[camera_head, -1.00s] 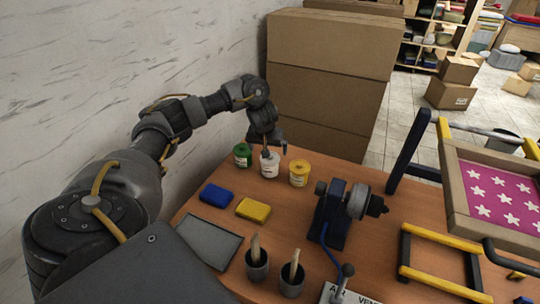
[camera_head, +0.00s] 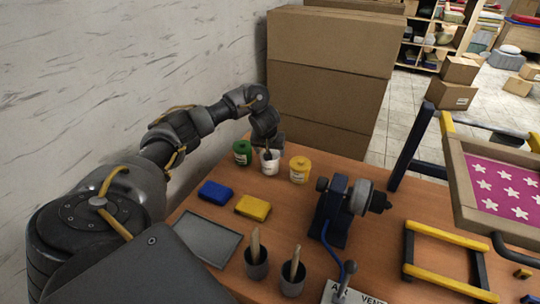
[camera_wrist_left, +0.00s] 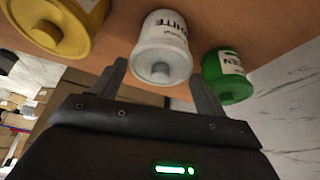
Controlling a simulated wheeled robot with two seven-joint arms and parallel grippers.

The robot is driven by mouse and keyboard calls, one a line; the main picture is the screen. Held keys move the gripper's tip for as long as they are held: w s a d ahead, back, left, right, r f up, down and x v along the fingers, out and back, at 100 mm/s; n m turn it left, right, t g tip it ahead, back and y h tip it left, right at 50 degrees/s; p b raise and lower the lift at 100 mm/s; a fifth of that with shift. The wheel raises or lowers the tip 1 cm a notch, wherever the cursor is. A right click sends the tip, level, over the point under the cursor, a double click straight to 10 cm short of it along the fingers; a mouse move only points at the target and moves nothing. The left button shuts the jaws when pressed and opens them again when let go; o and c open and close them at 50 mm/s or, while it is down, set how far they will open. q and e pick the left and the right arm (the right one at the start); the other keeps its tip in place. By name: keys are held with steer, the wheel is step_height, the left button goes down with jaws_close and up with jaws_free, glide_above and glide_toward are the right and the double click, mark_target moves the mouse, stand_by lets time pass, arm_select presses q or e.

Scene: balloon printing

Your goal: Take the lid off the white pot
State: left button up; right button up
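The white pot (camera_head: 270,168) stands upright on the table near the wall, between the green pot (camera_head: 242,152) and the yellow pot (camera_head: 300,170). In the left wrist view the white pot (camera_wrist_left: 170,28) has its lid on, with a round knob (camera_wrist_left: 160,72) facing the camera. My left gripper (camera_head: 268,152) is right above the white pot. In the left wrist view the left gripper (camera_wrist_left: 158,78) is open, with one finger to each side of the lid. I cannot tell whether the fingers touch it. My right gripper is not in view.
A blue sponge (camera_head: 215,193), a yellow sponge (camera_head: 253,208) and a grey tray (camera_head: 208,240) lie in front of the pots. Two dark cups (camera_head: 257,267) with wooden handles and a dark machine (camera_head: 334,212) stand nearer. Stacked cardboard boxes (camera_head: 325,95) rise behind the table.

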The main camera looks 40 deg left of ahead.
arm_select(q)
steer(key=shift+c, duration=1)
steer(key=shift+r, duration=0.1)
steer(key=shift+r, duration=0.6)
steer(key=r+p, duration=0.1)
steer(key=r, duration=0.1)
steer(key=r+p, duration=0.1)
steer(key=shift+s+r+p, duration=0.3)
steer(key=shift+s+r, duration=0.05)
steer(key=shift+r, duration=0.05)
steer(key=s+d+r+p, duration=0.1)
steer(key=s+r+p, duration=0.1)
steer(key=s, duration=0.2)
steer(key=s+d+r+p, duration=0.1)
steer(key=s+r+p, duration=0.1)
steer(key=s+r, duration=0.1)
steer(key=s+d+r+p, duration=0.2)
steer(key=s+r, duration=0.1)
steer(key=s, duration=0.2)
steer(key=shift+s+d, duration=0.1)
steer(key=shift+s, duration=0.3)
steer(key=shift+f, duration=0.15)
